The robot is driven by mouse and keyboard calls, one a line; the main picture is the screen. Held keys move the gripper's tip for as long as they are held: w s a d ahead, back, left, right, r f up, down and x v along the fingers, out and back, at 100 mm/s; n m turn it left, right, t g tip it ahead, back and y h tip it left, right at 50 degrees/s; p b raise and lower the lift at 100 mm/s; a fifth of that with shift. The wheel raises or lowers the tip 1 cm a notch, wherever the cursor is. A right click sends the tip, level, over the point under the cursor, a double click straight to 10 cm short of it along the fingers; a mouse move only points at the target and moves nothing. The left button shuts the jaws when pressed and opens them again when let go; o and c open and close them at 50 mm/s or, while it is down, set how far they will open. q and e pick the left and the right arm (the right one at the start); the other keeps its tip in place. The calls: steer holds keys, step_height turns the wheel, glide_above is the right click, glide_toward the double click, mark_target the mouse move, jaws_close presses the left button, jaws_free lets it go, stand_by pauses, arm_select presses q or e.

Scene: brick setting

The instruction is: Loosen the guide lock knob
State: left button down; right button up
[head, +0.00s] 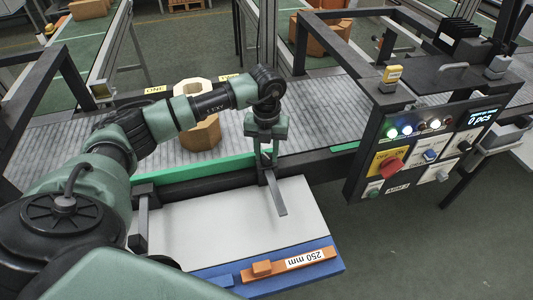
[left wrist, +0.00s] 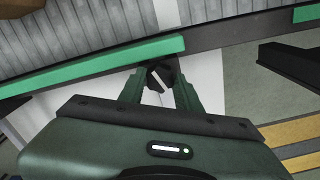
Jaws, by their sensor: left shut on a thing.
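The guide lock knob (left wrist: 160,78) is black with a pale line across its face, and shows between my fingers in the left wrist view. My left gripper (head: 268,158) points down over the dark rail and is shut on the knob; its fingers also show in the left wrist view (left wrist: 161,88). In the head view the fingers largely hide the knob. The green guide (head: 225,167) runs along the near edge of the conveyor. A grey metal bar (head: 278,196) extends from below my gripper over a white plate (head: 220,225). My right gripper is not in view.
A control panel (head: 425,150) with lit lamps and a red knob stands to the right. A tan hexagonal block (head: 202,132) is on the grey conveyor (head: 60,145).

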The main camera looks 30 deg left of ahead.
mark_target(266, 156)
arm_select(q)
steer(key=n, duration=0.6)
steer(key=shift+n, duration=0.3)
steer(key=n, duration=0.6)
steer(key=shift+r, duration=0.1)
steer(key=shift+n, duration=0.3)
steer(key=c, duration=1)
jaws_free()
step_height(266, 156, up, 8)
steer(key=shift+f+b, duration=0.15)
steer(key=shift+b, duration=0.65)
